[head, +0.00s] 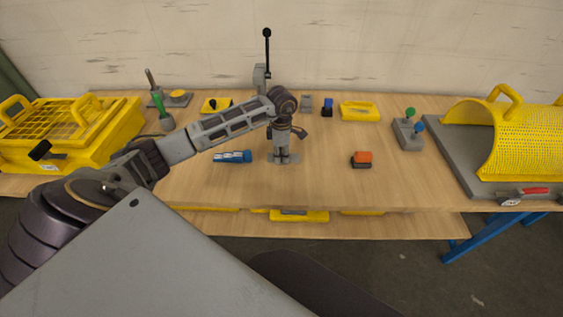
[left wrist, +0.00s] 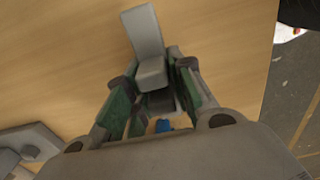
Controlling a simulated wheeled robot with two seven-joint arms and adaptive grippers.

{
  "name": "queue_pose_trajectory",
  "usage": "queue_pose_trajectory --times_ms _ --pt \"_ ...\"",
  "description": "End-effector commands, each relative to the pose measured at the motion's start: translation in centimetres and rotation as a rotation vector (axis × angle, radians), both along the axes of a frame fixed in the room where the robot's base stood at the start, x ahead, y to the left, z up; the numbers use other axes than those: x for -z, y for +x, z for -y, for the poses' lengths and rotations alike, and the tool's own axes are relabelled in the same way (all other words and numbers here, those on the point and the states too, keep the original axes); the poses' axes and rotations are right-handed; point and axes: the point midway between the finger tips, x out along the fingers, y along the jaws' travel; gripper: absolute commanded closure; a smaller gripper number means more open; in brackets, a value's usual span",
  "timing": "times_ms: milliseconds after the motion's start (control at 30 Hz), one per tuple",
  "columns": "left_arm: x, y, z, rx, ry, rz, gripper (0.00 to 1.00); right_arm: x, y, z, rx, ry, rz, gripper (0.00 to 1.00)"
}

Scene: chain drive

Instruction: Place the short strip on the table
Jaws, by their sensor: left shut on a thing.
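My left gripper (head: 283,132) reaches in over the middle of the wooden table (head: 200,185), pointing down. In the left wrist view its two fingers (left wrist: 157,88), with green inner sides, are shut on a plain grey piece (left wrist: 143,32), which I take to be the short strip. The piece sticks out beyond the fingertips over bare wood. In the head view it is hard to tell apart from the grey parts under the gripper, and I cannot tell whether it touches the table. My right gripper is not in view.
A blue tool (head: 232,156) lies left of the gripper and an orange-and-black piece (head: 362,159) lies right of it. A black-knobbed lever (head: 267,50) stands behind. Bare wood is free in front.

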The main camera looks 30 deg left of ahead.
Motion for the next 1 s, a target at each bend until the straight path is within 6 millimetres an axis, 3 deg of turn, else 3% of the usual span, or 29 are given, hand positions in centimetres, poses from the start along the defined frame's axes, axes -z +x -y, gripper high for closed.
queue_pose_trajectory --times_ms 167,500,1000 --pt "0.4 0.0 0.0 0.0 0.0 -0.001 1.0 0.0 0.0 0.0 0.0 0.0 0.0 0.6" --pt "3.5 -0.1 0.0 0.0 0.0 -0.001 1.0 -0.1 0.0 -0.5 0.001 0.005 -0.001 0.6" --pt "4.0 0.0 0.0 0.0 0.0 0.0 1.0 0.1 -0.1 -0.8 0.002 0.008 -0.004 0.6"
